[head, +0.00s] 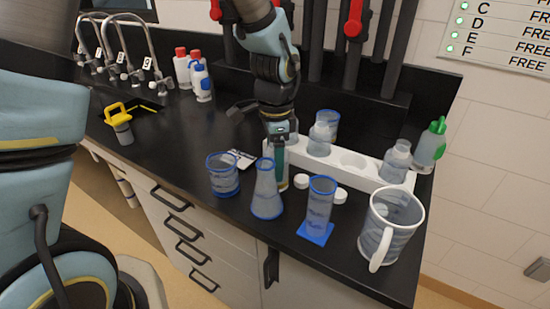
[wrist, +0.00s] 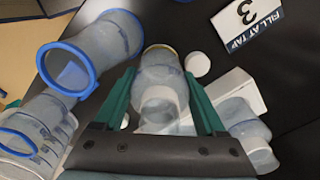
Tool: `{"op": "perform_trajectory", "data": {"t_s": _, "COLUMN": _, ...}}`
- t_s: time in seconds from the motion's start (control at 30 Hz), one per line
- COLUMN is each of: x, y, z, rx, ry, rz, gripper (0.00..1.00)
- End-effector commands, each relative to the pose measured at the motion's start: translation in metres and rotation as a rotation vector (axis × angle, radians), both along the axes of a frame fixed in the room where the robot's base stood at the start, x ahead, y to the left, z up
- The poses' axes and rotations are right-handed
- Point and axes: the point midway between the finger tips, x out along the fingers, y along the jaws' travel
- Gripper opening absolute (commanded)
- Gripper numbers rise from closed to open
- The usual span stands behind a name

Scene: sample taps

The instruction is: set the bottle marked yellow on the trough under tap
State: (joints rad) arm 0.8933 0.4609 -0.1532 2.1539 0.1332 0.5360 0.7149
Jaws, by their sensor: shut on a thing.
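My gripper (head: 279,140) is shut on a clear bottle (head: 282,176) over the front middle of the counter. The wrist view shows this bottle (wrist: 157,65) between my two green fingers (wrist: 160,82), with a yellowish ring at its base. In the head view a flask partly hides it, and I cannot tell whether its base touches the counter. Several curved taps (head: 150,65) with small number labels stand at the far left, over a dark trough (head: 145,104). A card (wrist: 248,22) reads "FILL AT TAP 3".
A white rack (head: 352,166) holds bottles behind. A yellow-handled object (head: 119,120) stands near the trough. The counter between beaker and taps is mostly clear.

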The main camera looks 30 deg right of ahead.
Motion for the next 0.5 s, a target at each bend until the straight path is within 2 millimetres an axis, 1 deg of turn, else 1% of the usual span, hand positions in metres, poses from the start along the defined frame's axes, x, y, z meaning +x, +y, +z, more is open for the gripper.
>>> {"op": "perform_trajectory", "data": {"t_s": 0.37, "x": 0.0003, "y": -0.0002, "z": -0.0050, "rx": -0.001, "ry": -0.001, "rz": 0.000, "gripper": 0.18}}
{"op": "perform_trajectory", "data": {"t_s": 0.4, "x": 0.0003, "y": -0.0002, "z": -0.0047, "rx": -0.001, "ry": -0.001, "rz": 0.000, "gripper": 0.75}}
{"op": "perform_trajectory", "data": {"t_s": 0.5, "x": 0.0003, "y": -0.0002, "z": -0.0042, "rx": -0.001, "ry": -0.001, "rz": 0.000, "gripper": 0.86}}
